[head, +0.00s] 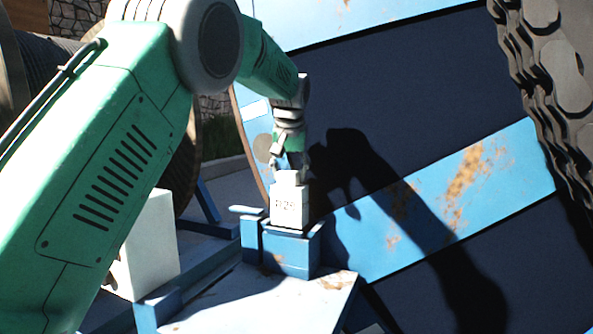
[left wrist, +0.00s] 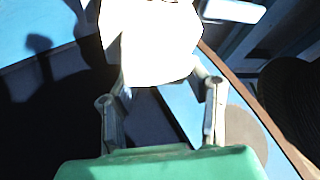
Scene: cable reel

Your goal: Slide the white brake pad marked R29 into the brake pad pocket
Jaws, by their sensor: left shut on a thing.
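The white brake pad (head: 290,207) is upright in the head view, with a dark marking on its front that is too small to read surely. My left gripper (head: 290,172) is shut on its top end. The pad's lower end is at the blue brake pad pocket (head: 291,254), and its bottom edge meets the pocket's opening; I cannot tell how deep it sits. In the left wrist view the pad (left wrist: 155,50) is overexposed white between the fingers of my left gripper (left wrist: 160,88). My right gripper is not in view.
A large blue and dark reel flange (head: 440,205) with rust patches stands right behind the pocket. A heavy chain (head: 555,80) hangs at the right. A white block (head: 150,245) is at the left beside my arm. A pale blue rusty plate (head: 270,300) lies in front of the pocket.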

